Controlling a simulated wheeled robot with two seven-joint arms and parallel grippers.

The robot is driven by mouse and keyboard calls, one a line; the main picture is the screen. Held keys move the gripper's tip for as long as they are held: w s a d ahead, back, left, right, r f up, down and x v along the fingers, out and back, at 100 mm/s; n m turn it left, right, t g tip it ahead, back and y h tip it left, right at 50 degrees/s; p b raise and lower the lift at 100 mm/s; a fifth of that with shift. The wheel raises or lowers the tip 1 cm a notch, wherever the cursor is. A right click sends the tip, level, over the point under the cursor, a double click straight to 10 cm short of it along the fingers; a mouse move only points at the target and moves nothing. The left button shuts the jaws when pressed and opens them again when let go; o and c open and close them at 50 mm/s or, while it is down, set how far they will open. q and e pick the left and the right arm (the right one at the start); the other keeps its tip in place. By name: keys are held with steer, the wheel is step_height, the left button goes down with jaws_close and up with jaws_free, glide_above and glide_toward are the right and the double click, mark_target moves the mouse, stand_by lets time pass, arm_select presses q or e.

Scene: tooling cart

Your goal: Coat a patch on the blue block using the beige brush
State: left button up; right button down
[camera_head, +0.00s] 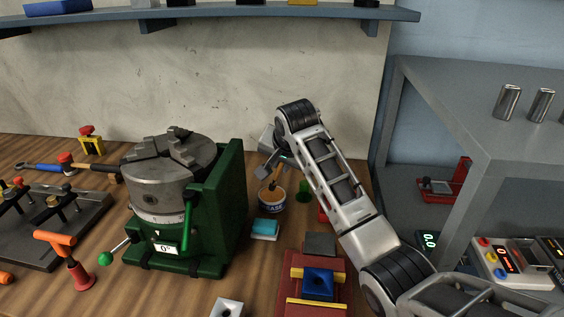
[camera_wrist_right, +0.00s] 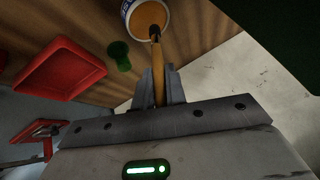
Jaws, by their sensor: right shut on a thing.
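The beige brush (camera_wrist_right: 158,72) has a tan handle and a dark tip. My right gripper (camera_wrist_right: 161,88) is shut on its handle. In the head view my right gripper (camera_head: 270,166) is above the round grease tub (camera_head: 272,207), with the brush pointing down. In the wrist view the brush tip overlaps the orange contents of the tub (camera_wrist_right: 149,16); I cannot tell whether it touches them. The blue block (camera_head: 318,284) sits in a red fixture (camera_head: 336,302) with yellow strips, at the front, apart from the gripper. My left gripper is not in view.
A green machine (camera_head: 230,200) with a grey chuck stands left of the tub. A teal and white block (camera_head: 265,228) lies in front of the tub. A small green object (camera_head: 304,190) is right of it. A grey shelf unit (camera_head: 450,120) borders the right side.

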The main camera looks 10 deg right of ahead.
steer(key=shift+f, duration=0.7)
stand_by(0.8)
steer(key=shift+r, duration=3.55)
